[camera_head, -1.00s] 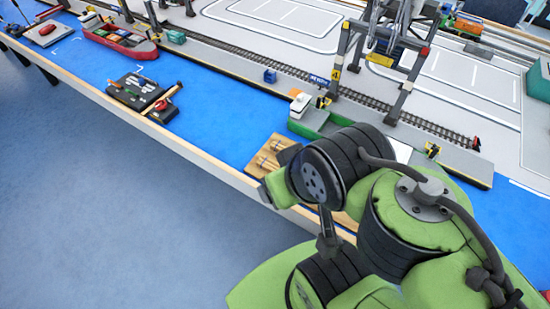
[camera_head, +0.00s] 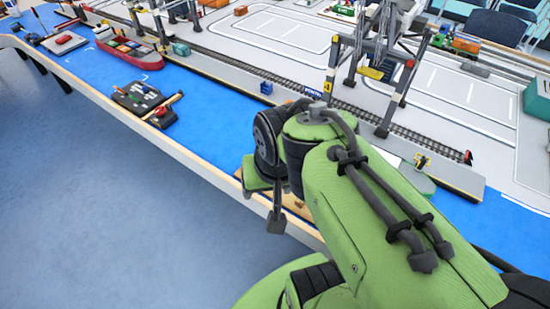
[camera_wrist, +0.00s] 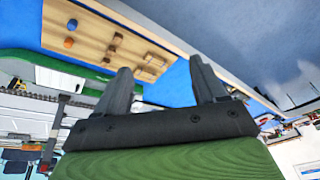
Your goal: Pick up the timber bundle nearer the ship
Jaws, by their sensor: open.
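In the wrist view, a tan wooden board (camera_wrist: 88,35) lies on the blue surface beside the green hull of a ship (camera_wrist: 72,67). Small brown pieces (camera_wrist: 116,40) that look like timber lie on the board, with more brown pieces (camera_wrist: 152,58) closer to my fingers. They are blurred, and I cannot tell the bundles apart clearly. My gripper (camera_wrist: 160,66) is open and empty, with its fingers apart over the edge of the board. In the head view, my arm hides most of the board and ship; a dark finger (camera_head: 277,222) of my gripper hangs near the table edge.
An orange and a blue small item (camera_wrist: 69,42) also lie on the board. In the head view, a dark barge (camera_head: 147,103) and a red ship (camera_head: 128,48) stand farther left on the blue water. A crane (camera_head: 380,60) straddles the rails behind my arm.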

